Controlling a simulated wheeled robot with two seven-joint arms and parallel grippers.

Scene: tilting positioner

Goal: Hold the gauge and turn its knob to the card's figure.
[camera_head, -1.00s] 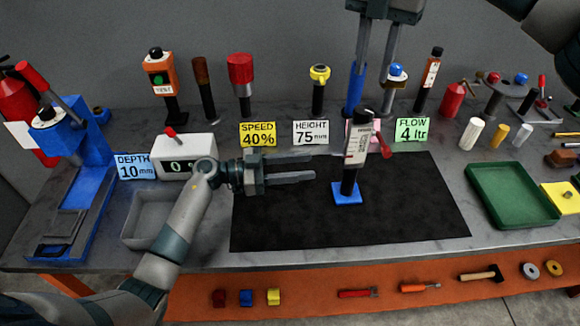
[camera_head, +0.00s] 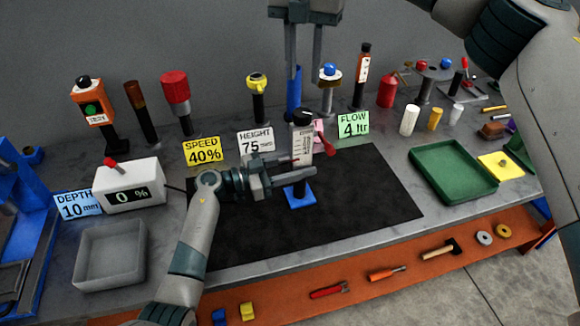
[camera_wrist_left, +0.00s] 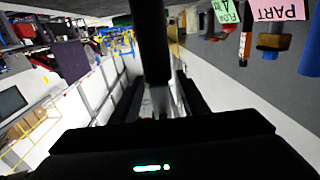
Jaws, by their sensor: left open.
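The gauge stands upright on a blue square base (camera_head: 300,195), with a black post, a white scale panel (camera_head: 303,143) and a black knob (camera_head: 303,117) on top. My left gripper (camera_head: 311,165) is open, its fingers level at the lower part of the gauge. In the left wrist view the black post (camera_wrist_left: 152,45) stands between the fingers; contact cannot be told. My right gripper (camera_head: 304,82) hangs above the knob, fingers down and apart, empty. Cards stand behind: SPEED 40% (camera_head: 203,151), HEIGHT 75 mm (camera_head: 255,142), FLOW 4 ltr (camera_head: 353,123) and DEPTH 10 mm (camera_head: 76,205).
A white display box (camera_head: 128,186) reads 0 %. A grey bin (camera_head: 108,278) is at left and a green tray (camera_head: 452,172) at right. Several upright tools line the back, including a red-topped one (camera_head: 175,87). The black mat (camera_head: 375,200) is clear around the gauge.

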